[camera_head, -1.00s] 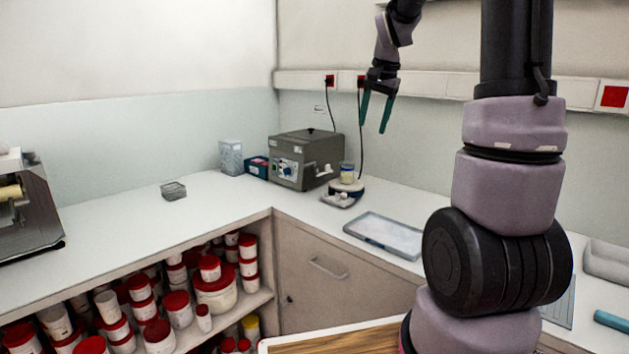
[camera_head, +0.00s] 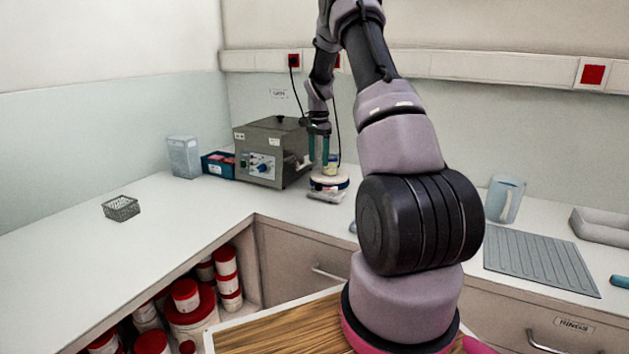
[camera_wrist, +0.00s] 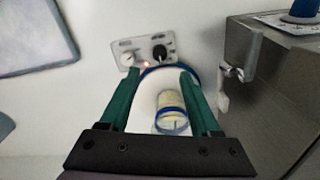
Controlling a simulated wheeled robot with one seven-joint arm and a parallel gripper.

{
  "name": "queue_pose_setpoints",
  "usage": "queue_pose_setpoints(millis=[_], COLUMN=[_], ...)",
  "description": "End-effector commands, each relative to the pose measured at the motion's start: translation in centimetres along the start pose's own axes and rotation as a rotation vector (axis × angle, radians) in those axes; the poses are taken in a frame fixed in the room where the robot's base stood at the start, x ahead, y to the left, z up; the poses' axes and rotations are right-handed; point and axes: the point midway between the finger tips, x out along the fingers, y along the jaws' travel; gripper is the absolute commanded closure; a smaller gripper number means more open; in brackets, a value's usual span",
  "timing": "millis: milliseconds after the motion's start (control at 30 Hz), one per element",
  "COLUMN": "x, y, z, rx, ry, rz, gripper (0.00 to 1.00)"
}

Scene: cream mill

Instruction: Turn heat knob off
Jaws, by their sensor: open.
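The hotplate (camera_head: 322,184) stands on the counter, with a jar of pale contents (camera_head: 330,166) on its round white, blue-rimmed top. In the wrist view its control panel shows a black knob (camera_wrist: 159,51), a white knob (camera_wrist: 127,59) and a small lit red lamp (camera_wrist: 146,64) between them. I cannot read which knob is the heat knob. My gripper (camera_head: 318,158) points down over the hotplate. In the wrist view my gripper (camera_wrist: 159,76) is open and empty. Its green fingers appear either side of the jar (camera_wrist: 172,108), with the panel beyond the fingertips.
A grey machine (camera_head: 252,137) with a blue knob stands close to the hotplate, a lever on its side. A blue box (camera_head: 217,165), clear container (camera_head: 184,156) and wire basket (camera_head: 121,208) stand to the left. A cable hangs behind my gripper. The left counter is mostly clear.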

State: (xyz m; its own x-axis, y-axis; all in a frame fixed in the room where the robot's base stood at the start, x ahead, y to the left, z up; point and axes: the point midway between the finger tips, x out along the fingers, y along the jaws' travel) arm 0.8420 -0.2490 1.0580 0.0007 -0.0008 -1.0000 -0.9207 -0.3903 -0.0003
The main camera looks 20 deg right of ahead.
Motion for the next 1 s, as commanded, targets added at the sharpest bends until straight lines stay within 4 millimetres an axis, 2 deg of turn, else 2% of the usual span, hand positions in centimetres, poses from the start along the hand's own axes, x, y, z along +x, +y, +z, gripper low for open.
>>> queue_pose_setpoints(millis=[200,400,600,867,900,967,1000], x=[4.4,7.6,9.0,9.2,9.2,9.2,9.1], y=[0.1,0.0,0.0,0.0,0.0,0.0,0.0], z=[0.1,0.1,0.1,0.1,0.1,0.1,0.1], rx=[0.0,-0.001,0.0,0.0,0.0,0.0,-0.001], ry=[-0.003,-0.003,-0.001,-0.001,-0.001,-0.001,-0.001], rz=[0.002,0.002,0.0,0.0,0.0,0.0,0.0], gripper=[0.36,0.36,0.36,0.36,0.4,0.63,0.78])
